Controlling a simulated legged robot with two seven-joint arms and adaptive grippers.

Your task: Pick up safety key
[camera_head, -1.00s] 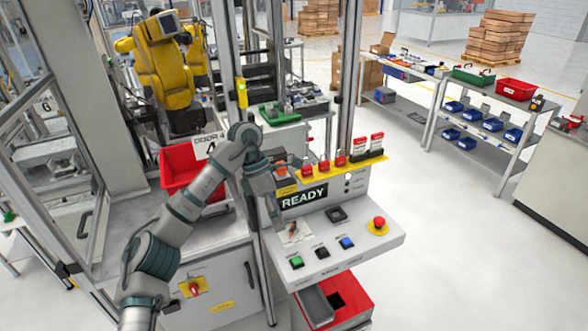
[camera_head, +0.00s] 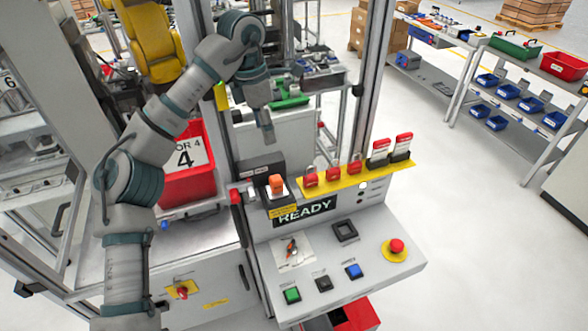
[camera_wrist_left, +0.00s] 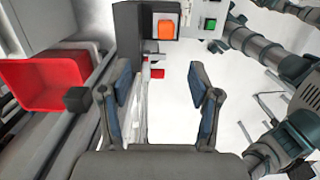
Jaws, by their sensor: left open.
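The likely safety key is an orange block (camera_head: 276,184) seated in a dark box on the upper left of the control panel; I cannot make out its exact shape. It also shows as an orange square (camera_wrist_left: 166,28) at the top of the left wrist view. My left gripper (camera_head: 267,138) hangs above and behind the orange block in the head view, apart from it. In the left wrist view the two fingers (camera_wrist_left: 160,85) are spread wide with nothing between them. My right gripper is not in view.
The control panel has a READY display (camera_head: 304,212), push buttons, and a red emergency stop (camera_head: 397,246). Red padlocks and tags line a yellow rail (camera_head: 318,184) right of the orange block. A red bin (camera_head: 200,185) stands left. A metal post rises behind the panel.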

